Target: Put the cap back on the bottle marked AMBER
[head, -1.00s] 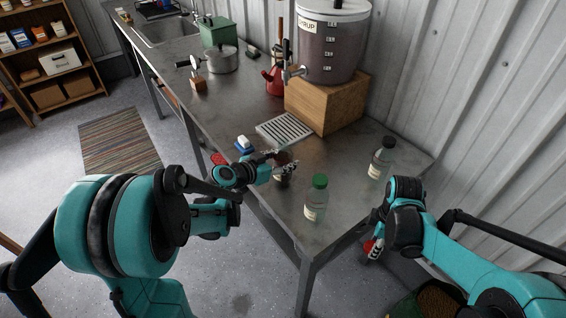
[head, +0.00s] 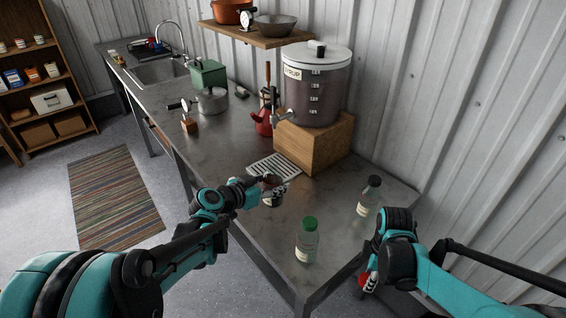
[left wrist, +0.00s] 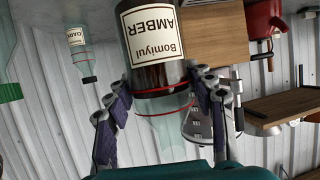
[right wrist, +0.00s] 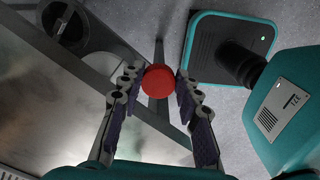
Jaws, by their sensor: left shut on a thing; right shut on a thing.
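The AMBER bottle (left wrist: 155,45), with dark syrup and a cream label, fills the middle of the left wrist view. My left gripper (left wrist: 165,108) is shut around its clear upper part. In the head view my left gripper (head: 272,188) is by the drip grate, over the counter, and partly covers the bottle. My right gripper (right wrist: 158,82) is shut on a red cap (right wrist: 158,78), beyond the counter's edge. In the head view my right gripper (head: 369,279) and the red cap (head: 364,282) are low at the right, apart from the bottle.
A green-capped bottle (head: 307,243) stands near the counter's front corner. A black-capped bottle (head: 368,197) stands at the right. The syrup dispenser (head: 316,88) sits on a wooden block (head: 318,142) behind the metal drip grate (head: 268,165). Bare counter lies between the bottles.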

